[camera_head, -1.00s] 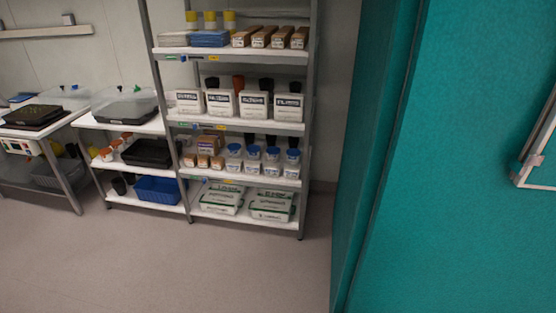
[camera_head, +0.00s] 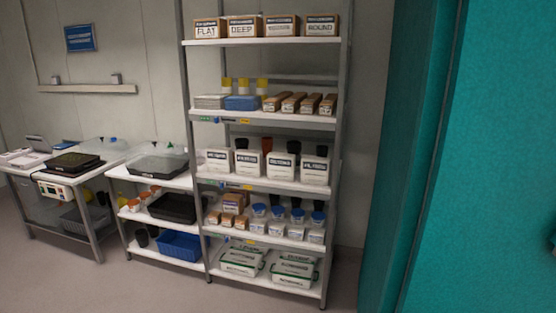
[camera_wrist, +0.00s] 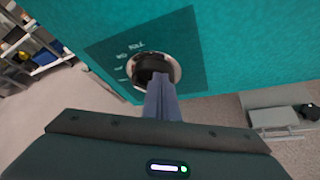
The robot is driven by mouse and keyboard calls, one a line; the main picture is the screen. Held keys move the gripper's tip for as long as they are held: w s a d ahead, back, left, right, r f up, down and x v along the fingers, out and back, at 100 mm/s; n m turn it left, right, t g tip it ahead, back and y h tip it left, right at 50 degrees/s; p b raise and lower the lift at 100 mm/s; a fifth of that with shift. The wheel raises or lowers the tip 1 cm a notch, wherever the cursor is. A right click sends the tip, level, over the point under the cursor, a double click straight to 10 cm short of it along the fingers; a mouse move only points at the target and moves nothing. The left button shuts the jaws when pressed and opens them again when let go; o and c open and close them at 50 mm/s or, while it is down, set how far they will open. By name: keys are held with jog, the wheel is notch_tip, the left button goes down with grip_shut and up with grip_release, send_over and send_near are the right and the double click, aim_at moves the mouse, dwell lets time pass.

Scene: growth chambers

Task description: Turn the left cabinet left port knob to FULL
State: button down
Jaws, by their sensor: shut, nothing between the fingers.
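A teal cabinet (camera_head: 490,170) fills the right side of the head view. Its teal face (camera_wrist: 230,40) also shows in the wrist view, with a darker label panel (camera_wrist: 187,35) on it. A round black knob (camera_wrist: 151,66) in a pale metal ring sits on that panel. Small white markings stand beside it; one seems to read FULL, the others are too blurred. My gripper (camera_wrist: 160,84) is shut and empty, its fingertips just in front of the knob and overlapping its lower edge. I cannot tell whether they touch it. The knob's pointer cannot be made out.
A tall shelf rack (camera_head: 262,185) with boxes and bottles stands left of the cabinet in the head view. Benches with trays (camera_head: 70,160) stand farther left. A grey stand (camera_wrist: 280,118) is at the right in the wrist view. Floor shows at lower left.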

jog(key=shift+d+r, duration=0.2)
jog(key=shift+r, duration=0.05)
jog(key=shift+s, duration=0.15)
jog(key=s, duration=0.2)
jog(key=s+a, duration=0.1)
jog(key=s, duration=0.2)
jog(key=shift+s+a, duration=0.3)
jog(key=shift+a, duration=0.05)
dwell(0.4)
jog(key=shift+s+a+r, duration=0.15)
jog(key=shift+a+r, duration=0.7)
jog(key=shift+a, duration=0.25)
jog(key=w+d, duration=0.2)
jog(key=w, duration=0.4)
jog(key=shift+w, duration=0.35)
